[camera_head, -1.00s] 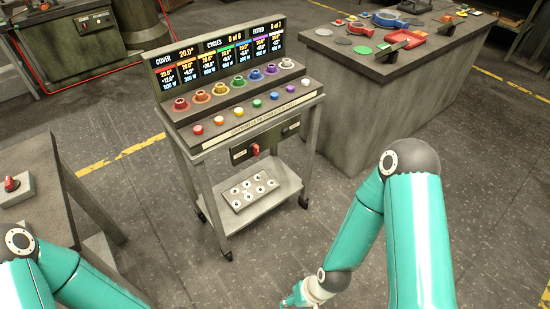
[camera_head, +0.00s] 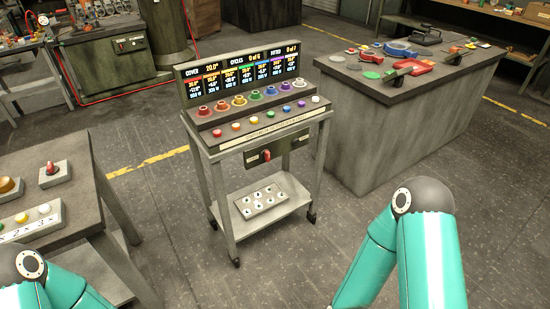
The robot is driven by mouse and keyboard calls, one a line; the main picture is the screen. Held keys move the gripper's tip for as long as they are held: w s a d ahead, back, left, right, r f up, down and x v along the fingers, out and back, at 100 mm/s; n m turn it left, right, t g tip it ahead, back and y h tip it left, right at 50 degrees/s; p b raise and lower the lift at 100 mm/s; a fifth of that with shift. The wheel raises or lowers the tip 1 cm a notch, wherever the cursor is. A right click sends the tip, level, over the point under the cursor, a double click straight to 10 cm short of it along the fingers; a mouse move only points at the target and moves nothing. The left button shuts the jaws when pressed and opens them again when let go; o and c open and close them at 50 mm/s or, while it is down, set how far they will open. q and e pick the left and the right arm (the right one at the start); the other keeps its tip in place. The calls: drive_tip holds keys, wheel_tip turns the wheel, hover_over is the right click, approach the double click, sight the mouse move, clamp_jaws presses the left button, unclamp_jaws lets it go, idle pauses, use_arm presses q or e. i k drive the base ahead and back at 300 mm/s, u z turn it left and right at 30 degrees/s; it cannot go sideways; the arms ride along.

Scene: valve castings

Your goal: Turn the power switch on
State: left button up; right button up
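A red rotary switch (camera_head: 265,156) sits on a dark panel on the front of the wheeled cart (camera_head: 228,204), below the button rows. Another red knob (camera_head: 52,168) stands on a grey box on the left bench. I cannot tell from the picture which of the two is the power switch, nor read either one's setting. Only links of my arms show, at the lower left and lower right. Both grippers are out of the picture, and neither arm touches the cart.
The cart carries a lit display (camera_head: 245,72), several coloured knobs and buttons, and a plate with round pieces (camera_head: 262,201) on its lower shelf. The left bench (camera_head: 90,205) and a right workbench (camera_head: 365,135) flank it. The floor before the cart is clear.

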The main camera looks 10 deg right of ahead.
sight(266, 155)
drive_tip(key=u, duration=0.1)
drive_tip(key=i, duration=0.9)
drive_tip(key=z, duration=0.1)
